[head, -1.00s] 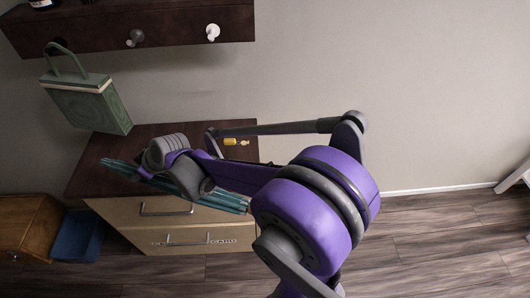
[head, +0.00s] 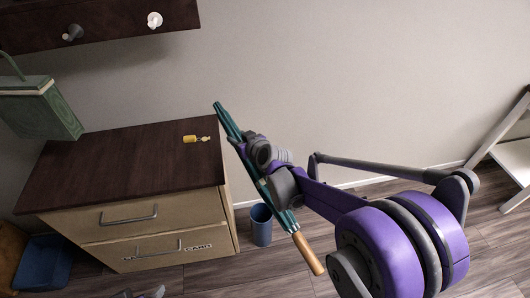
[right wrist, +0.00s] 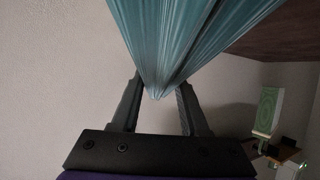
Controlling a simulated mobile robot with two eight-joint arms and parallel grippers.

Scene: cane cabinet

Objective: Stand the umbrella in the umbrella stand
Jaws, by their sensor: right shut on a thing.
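A closed teal umbrella (head: 230,124) with a wooden handle (head: 308,254) is held by my right gripper (head: 268,178). It slants in the head view, its canopy end at upper left and its handle at lower right. In the right wrist view the teal canopy (right wrist: 175,35) lies between the two fingers of my right gripper (right wrist: 158,100). A blue cylindrical bin, apparently the umbrella stand (head: 261,228), stands on the floor beside the cabinet, left of the handle and below my gripper in the picture. A small grey and purple part of my left gripper (head: 152,292) shows at the bottom edge; its jaws are unclear.
The cabinet (head: 120,160) with two drawers stands left of the stand, with a small yellow item (head: 190,139) on top. A blue box (head: 45,262) sits on the floor at left. A white frame (head: 510,150) stands at right.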

